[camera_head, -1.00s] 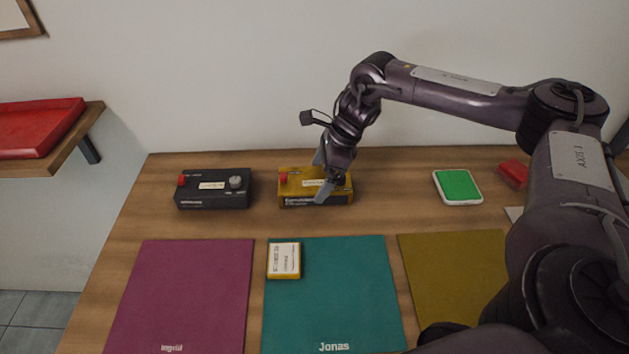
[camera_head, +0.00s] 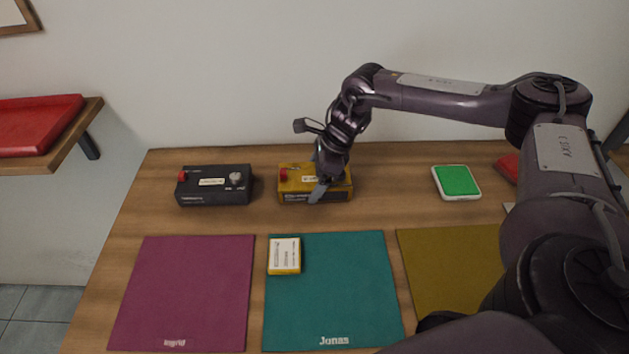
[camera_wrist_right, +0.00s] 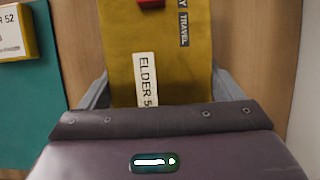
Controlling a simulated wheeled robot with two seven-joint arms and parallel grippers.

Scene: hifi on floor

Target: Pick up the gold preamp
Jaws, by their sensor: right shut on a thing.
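The gold preamp (camera_head: 296,184) is a yellow-gold box with a red knob and a pale label, standing on the wooden table near the wall. My right gripper (camera_head: 318,180) reaches down over its right part and is shut on it, one finger showing in front of its front face. In the right wrist view the gold preamp (camera_wrist_right: 157,55) lies between the two fingers, with its label partly hidden by the gripper body. My left gripper is not in view.
A black preamp-like box (camera_head: 213,187) stands to the left. A purple mat (camera_head: 183,290), a teal mat (camera_head: 335,295) with a small yellow-white box (camera_head: 284,256), and an olive mat (camera_head: 450,265) lie in front. A green-topped white block (camera_head: 456,182) and a red item (camera_head: 508,167) are right.

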